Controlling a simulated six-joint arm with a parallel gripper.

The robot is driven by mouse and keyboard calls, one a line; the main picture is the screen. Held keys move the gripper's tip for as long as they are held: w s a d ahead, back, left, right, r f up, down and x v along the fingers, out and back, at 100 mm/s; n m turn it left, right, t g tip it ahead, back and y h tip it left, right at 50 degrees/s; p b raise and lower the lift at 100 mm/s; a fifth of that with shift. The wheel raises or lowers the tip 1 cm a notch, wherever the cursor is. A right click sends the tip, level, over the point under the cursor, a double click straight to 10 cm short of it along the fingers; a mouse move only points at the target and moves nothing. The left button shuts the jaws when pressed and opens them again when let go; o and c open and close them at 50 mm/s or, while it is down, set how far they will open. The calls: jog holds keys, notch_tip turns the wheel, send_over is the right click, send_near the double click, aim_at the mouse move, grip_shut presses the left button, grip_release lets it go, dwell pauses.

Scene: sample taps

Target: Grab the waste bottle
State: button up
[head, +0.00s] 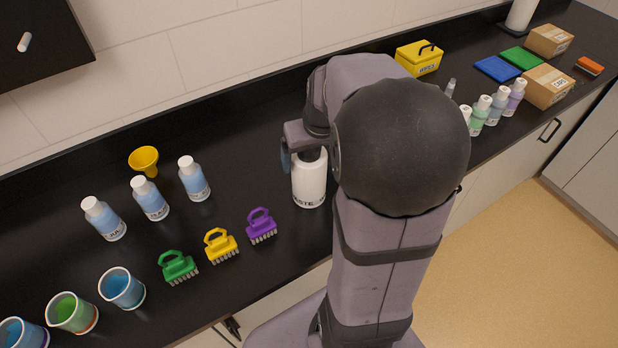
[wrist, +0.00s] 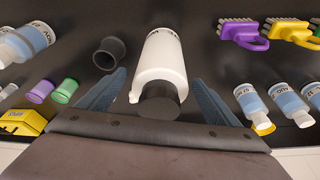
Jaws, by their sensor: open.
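The waste bottle (head: 310,182) is white with a dark cap and stands upright on the black counter, partly hidden by my arm in the head view. Part of its label shows. In the wrist view the waste bottle (wrist: 162,62) lies between the two blue fingers, with its dark cap (wrist: 159,100) nearest the camera. My gripper (wrist: 158,78) is open, one finger on each side, with a visible gap to the bottle on both sides. In the head view my gripper (head: 287,158) is at the bottle's upper left; the arm hides most of it.
A black cup (wrist: 108,53) stands close to the bottle. The purple brush (head: 262,225) is left of the bottle, with yellow (head: 221,245) and green (head: 178,267) brushes beyond. Blue-labelled bottles (head: 195,179), a yellow funnel (head: 144,160) and beakers (head: 122,289) stand farther left.

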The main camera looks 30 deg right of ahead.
jog(key=shift+p+x, duration=1)
jog(key=shift+x, duration=1.65)
jog(key=shift+a+r, duration=0.1)
jog(key=shift+w, duration=0.1)
jog(key=c, duration=2.2)
jog(key=shift+o, duration=0.2)
jog(key=shift+r, duration=0.2)
